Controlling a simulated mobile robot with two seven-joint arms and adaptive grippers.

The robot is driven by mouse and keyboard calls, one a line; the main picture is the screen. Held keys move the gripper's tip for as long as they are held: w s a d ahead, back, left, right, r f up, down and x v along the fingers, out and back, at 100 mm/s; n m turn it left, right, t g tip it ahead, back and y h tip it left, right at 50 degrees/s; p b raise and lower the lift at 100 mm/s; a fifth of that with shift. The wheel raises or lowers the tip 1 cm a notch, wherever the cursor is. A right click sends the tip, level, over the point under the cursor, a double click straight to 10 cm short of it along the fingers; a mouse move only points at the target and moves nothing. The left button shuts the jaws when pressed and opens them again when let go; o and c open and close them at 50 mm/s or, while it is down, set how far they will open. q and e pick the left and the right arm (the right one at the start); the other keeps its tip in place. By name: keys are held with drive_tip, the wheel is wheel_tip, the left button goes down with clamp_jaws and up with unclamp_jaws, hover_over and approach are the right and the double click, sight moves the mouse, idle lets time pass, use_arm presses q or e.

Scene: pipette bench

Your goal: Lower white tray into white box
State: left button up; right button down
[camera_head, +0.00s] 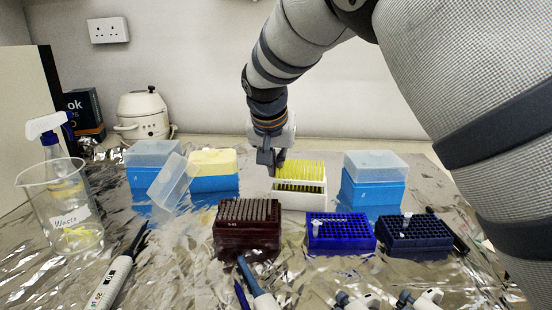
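The white tray (301,180) carries rows of yellow pipette tips. It stands just above the white box (299,202) in the middle of the bench, and the lower parts of the tips show between the tray and the box's front wall. My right gripper (271,166) comes down from above at the left end of the tray and appears shut on it; the exact contact of the fingertips is small and partly hidden. The inside of the box is mostly hidden by its front wall. My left gripper is not in view.
A blue tip box (375,195) stands right of the white box. Another, with a yellow top (213,161), stands left. A dark red rack (247,238) and a blue rack (340,240) stand in front. A waste beaker (65,215) is far left.

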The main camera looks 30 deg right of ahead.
idle(0.3)
drive_tip(key=shift+f, duration=0.6)
drive_tip(key=c, duration=1.7)
unclamp_jaws()
drive_tip(key=v, duration=1.2)
